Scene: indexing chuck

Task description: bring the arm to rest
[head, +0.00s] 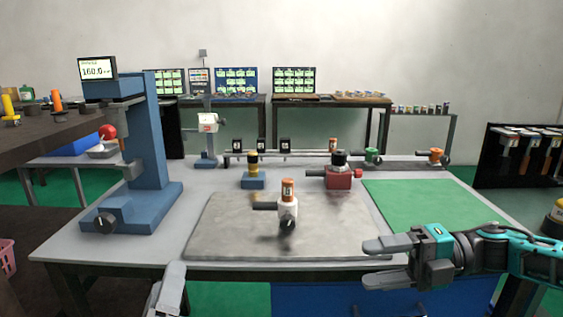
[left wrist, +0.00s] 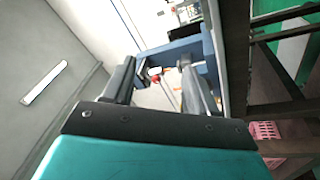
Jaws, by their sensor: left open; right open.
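My right gripper (head: 385,262) reaches in from the right in the head view. It is open and empty above the front right of the table. My left gripper (head: 168,290) shows only in part at the bottom edge of the head view, in front of the table's front edge. In the left wrist view its two fingers (left wrist: 155,88) are apart with nothing between them. The indexing chuck is probably the white device with an orange top (head: 288,205) on the grey plate (head: 225,235); I cannot tell for certain.
A blue column machine (head: 150,150) with a display stands at the table's left. A red block device (head: 340,175) and a small blue-based device (head: 253,180) stand behind the plate. A green mat (head: 425,210) lies bare at the right. A dark rack (head: 520,155) stands far right.

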